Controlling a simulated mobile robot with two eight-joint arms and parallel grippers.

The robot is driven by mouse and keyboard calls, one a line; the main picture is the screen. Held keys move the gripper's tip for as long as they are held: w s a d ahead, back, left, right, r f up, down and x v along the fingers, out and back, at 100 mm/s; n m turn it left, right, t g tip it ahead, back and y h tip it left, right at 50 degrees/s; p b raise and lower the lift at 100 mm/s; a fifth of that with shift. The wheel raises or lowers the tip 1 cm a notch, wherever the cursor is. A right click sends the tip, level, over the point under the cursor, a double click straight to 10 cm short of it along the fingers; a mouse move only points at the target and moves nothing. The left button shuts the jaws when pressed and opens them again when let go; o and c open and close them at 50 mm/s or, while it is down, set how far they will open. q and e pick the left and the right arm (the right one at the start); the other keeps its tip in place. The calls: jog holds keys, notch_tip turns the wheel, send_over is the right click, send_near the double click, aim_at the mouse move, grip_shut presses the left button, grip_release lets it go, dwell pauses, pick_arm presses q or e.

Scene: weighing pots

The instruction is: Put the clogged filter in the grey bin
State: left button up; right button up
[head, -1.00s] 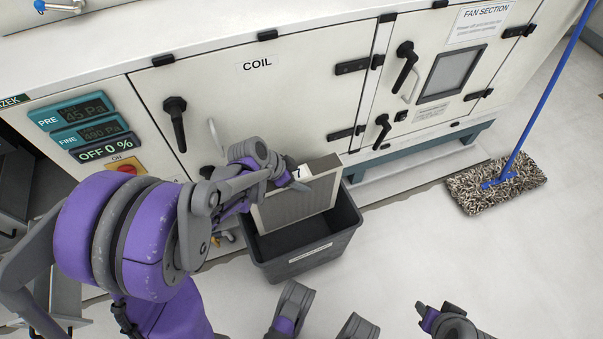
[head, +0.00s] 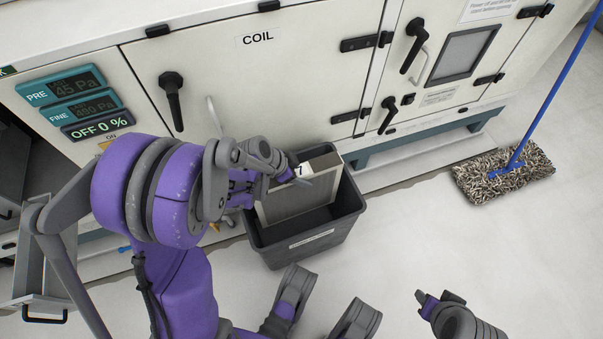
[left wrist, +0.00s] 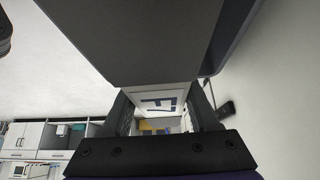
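The clogged filter (head: 296,203) is a grey panel with a pale frame and a white tag marked 7. It stands nearly upright with its lower part inside the grey bin (head: 318,247). My left gripper (head: 300,177) is at the filter's upper left edge, by the tag. In the left wrist view, the two fingers (left wrist: 163,112) lie on either side of the filter's tagged edge (left wrist: 160,101) and appear closed on it. The bin's floor and the filter's lowest edge are hard to make out. My right gripper (head: 428,303) is low in the head view, away from the bin.
The white cabinet (head: 270,85) with black handles stands right behind the bin. A mop (head: 505,175) with a blue handle stands on the floor at right. An open grey drawer (head: 45,285) is at lower left. The floor right of the bin is clear.

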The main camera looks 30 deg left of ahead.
pick_arm(q)
jog(key=o, duration=0.4)
jog(key=p+v, duration=0.4)
jog(key=v, duration=0.7)
pick_arm(e)
jog(key=v, duration=0.3)
jog(key=shift+w+r, duration=0.25)
jog(key=shift+r, duration=0.1)
pick_arm(q)
jog(key=s+d+r+n+y, duration=0.45)
jog(key=s+d+n, duration=0.25)
jog(key=s+d, duration=0.45)
jog(key=shift+n+h, duration=0.25)
jog(key=shift+n, duration=0.05)
jog(key=r+p, duration=0.7)
jog(key=r, duration=0.1)
jog(key=a+r+p, duration=0.1)
jog(key=r+p, duration=0.7)
jog(key=r, duration=0.1)
jog(key=a+r+p, duration=0.1)
jog(key=r+p, duration=0.6)
jog(key=r, duration=0.2)
jog(key=shift+s+a+p, duration=0.1)
jog(key=shift+s+p, duration=0.1)
jog(key=shift+p, duration=0.1)
pick_arm(e)
notch_tip(320, 180, up, 26)
jog(key=w+t, duration=0.1)
jog(key=shift+w, duration=0.15)
